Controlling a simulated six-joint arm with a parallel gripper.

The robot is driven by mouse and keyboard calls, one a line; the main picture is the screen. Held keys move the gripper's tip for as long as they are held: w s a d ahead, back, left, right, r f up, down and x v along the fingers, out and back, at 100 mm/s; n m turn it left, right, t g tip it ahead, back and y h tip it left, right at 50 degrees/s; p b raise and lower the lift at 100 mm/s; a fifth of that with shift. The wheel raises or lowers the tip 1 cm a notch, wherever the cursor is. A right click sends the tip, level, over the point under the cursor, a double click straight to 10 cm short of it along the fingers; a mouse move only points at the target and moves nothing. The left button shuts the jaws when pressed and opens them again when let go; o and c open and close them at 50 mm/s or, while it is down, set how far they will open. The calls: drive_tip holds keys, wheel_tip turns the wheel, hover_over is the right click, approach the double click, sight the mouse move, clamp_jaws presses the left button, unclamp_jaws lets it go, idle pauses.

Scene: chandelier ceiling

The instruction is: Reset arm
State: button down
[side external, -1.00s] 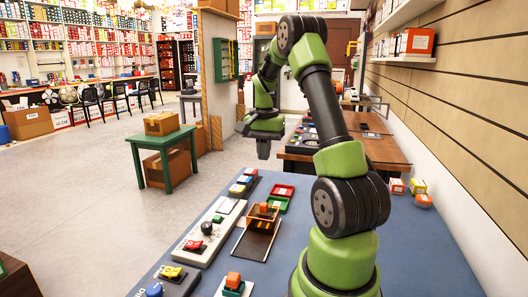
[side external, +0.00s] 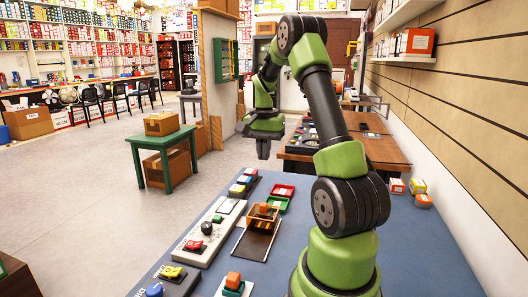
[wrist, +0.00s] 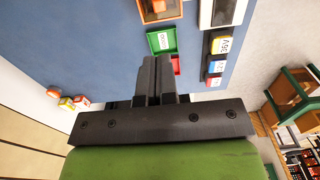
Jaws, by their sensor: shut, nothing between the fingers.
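My gripper (side external: 263,149) hangs high at the far end of the blue table (side external: 400,262), pointing down, with its fingers together and nothing between them. In the wrist view the closed fingers (wrist: 154,75) show above the dark gripper body. My green and black arm is raised, bent at the elbow, and holds the gripper clear of the table and everything on it.
A wooden box (side external: 262,217), a red tray (side external: 283,190), a green tray (side external: 277,203) and a long grey panel with a black knob (side external: 206,227) lie below. Small boxes (side external: 419,187) stand by the right wall.

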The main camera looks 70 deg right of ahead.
idle(0.3)
drive_tip(key=w+a+r+n+t, duration=0.25)
drive_tip(key=a+r, duration=0.25)
drive_tip(key=a, duration=0.4)
drive_tip(key=w+a+r+n+t, duration=0.1)
drive_tip(key=a+r+n, duration=0.35)
drive_tip(key=a, duration=0.45)
drive_tip(key=s+a+r+n+t+y, duration=0.1)
drive_tip(key=s+a+n+t+y, duration=0.1)
drive_tip(key=s+a+n, duration=0.5)
drive_tip(key=s+a+t, duration=0.1)
drive_tip(key=a, duration=0.4)
drive_tip(key=shift+s+a+r+t, duration=0.25)
drive_tip(key=shift+s+a+t, duration=0.1)
